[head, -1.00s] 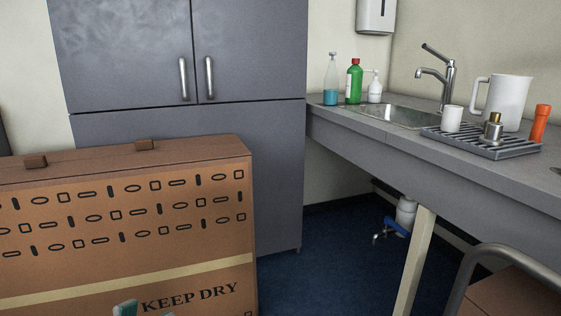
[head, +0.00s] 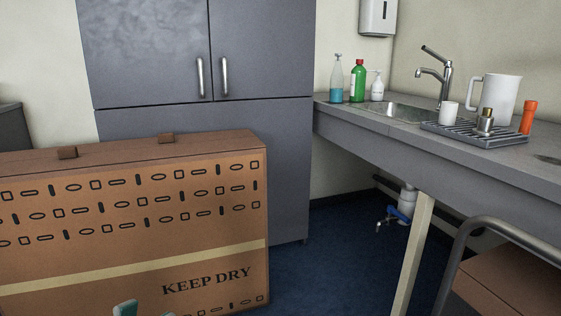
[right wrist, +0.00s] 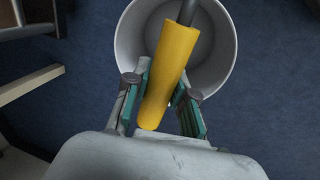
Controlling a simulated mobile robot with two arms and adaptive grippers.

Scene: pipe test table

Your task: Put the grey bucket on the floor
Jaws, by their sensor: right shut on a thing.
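The grey bucket (right wrist: 222,45) shows in the right wrist view as a round, pale grey rim and inside, seen from above. A grey bar with a yellow grip (right wrist: 174,55) crosses its mouth and looks like its handle. My right gripper (right wrist: 163,78) is shut on the yellow grip, one teal-padded finger on each side. Blue floor (right wrist: 275,95) lies below the bucket; I cannot tell the gap. The bucket is not in the head view. A teal fingertip, which looks like my left gripper (head: 125,308), shows at the bottom edge; its jaws are cut off.
A large brown "KEEP DRY" box (head: 140,225) stands at the left before a grey cabinet (head: 260,150). A grey sink counter (head: 440,165) with a pale leg (head: 413,255) runs along the right. Blue floor (head: 330,250) is open between them. A tubular rail (head: 460,250) is at lower right.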

